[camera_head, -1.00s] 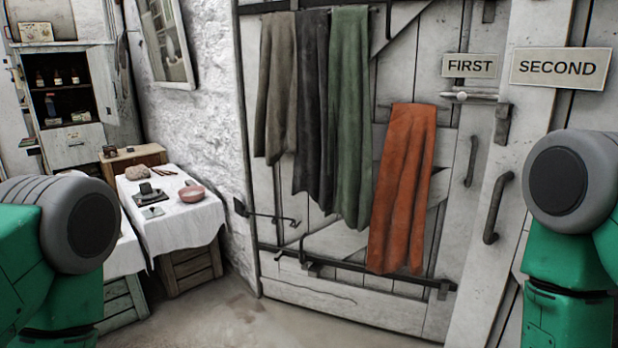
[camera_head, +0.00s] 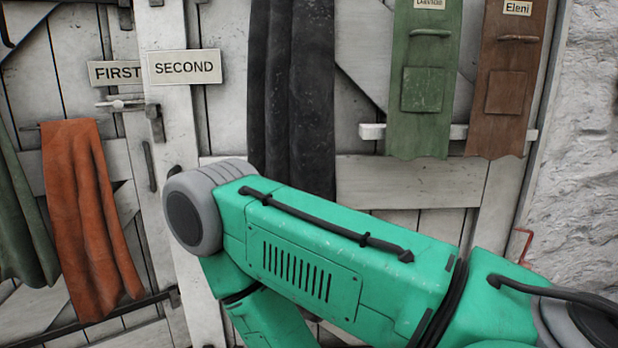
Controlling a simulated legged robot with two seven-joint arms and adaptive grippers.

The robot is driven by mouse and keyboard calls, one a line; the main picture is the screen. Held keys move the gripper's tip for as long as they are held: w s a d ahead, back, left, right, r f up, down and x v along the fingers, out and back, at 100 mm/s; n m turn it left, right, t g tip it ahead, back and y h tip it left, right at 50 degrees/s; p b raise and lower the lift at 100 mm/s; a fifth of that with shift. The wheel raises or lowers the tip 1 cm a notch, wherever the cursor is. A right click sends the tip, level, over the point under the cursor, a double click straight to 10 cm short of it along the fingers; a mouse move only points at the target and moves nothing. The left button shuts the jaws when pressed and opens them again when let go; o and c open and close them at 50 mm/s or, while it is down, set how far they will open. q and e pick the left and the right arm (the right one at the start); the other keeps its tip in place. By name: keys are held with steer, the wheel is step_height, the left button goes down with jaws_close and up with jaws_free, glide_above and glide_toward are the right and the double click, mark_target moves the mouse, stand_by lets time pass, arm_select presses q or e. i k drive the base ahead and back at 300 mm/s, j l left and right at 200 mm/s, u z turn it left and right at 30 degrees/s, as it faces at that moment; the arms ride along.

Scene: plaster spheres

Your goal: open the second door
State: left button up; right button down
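The second door (camera_head: 215,120) is a whitewashed plank door with a sign reading SECOND (camera_head: 184,67) at its upper left. It looks shut against the first door beside it. My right arm, green with a grey round joint, crosses in front of the door's lower part and hides much of it, including most of the door's handle area. Neither of my grippers is in view.
The first door (camera_head: 25,160), with its FIRST sign (camera_head: 115,73), is at left with an orange cloth (camera_head: 85,210). A rough white wall (camera_head: 585,150) stands at right.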

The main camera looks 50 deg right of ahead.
mark_target(297, 91)
steer(key=k+l+z, duration=0.1)
steer(key=z, duration=1.4)
